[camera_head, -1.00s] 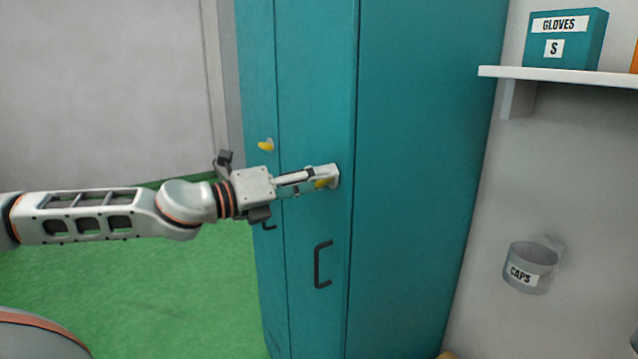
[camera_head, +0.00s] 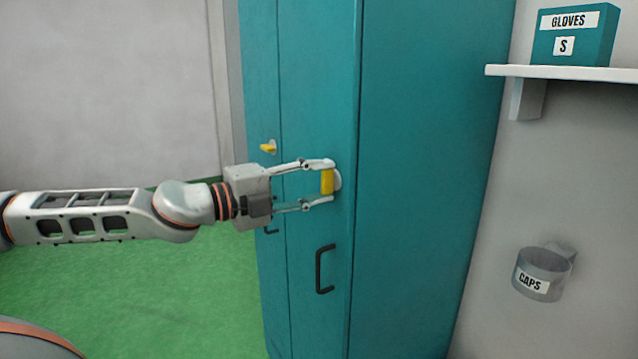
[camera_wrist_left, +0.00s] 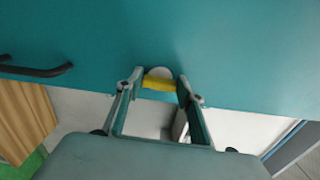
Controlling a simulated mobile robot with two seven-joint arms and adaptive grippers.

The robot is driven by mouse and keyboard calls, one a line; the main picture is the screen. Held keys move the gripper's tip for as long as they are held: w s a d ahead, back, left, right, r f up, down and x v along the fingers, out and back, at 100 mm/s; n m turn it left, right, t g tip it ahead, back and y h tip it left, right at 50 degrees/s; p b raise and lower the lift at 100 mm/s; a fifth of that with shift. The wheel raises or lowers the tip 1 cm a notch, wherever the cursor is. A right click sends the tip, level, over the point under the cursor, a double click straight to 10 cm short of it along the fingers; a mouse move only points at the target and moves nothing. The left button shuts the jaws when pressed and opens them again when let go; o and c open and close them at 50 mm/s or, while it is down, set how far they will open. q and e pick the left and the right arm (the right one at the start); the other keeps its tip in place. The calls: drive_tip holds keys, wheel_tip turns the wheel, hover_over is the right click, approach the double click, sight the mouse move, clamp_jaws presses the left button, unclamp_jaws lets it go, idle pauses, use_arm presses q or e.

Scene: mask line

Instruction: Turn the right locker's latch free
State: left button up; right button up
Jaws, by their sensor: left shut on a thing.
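The right locker's latch (camera_head: 327,181) is a yellow bar on a pale round base on the teal right locker door (camera_head: 310,120). In the head view the bar stands upright. My left gripper (camera_head: 328,180) is shut on the two ends of the bar, one finger above and one below. The left wrist view also shows the yellow latch (camera_wrist_left: 159,84) between the fingertips, with part of its pale base behind it. The right gripper is in neither view.
A black handle (camera_head: 324,269) sits on the right door below the latch. The left locker has its own yellow latch (camera_head: 268,147). At the right are a shelf (camera_head: 560,73) with a glove box (camera_head: 573,35) and a caps holder (camera_head: 541,273) on the wall.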

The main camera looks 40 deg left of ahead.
use_arm(q)
drive_tip(key=shift+n, duration=0.3)
idle(0.4)
drive_tip(key=o, duration=1.1)
drive_tip(key=v, duration=1.2)
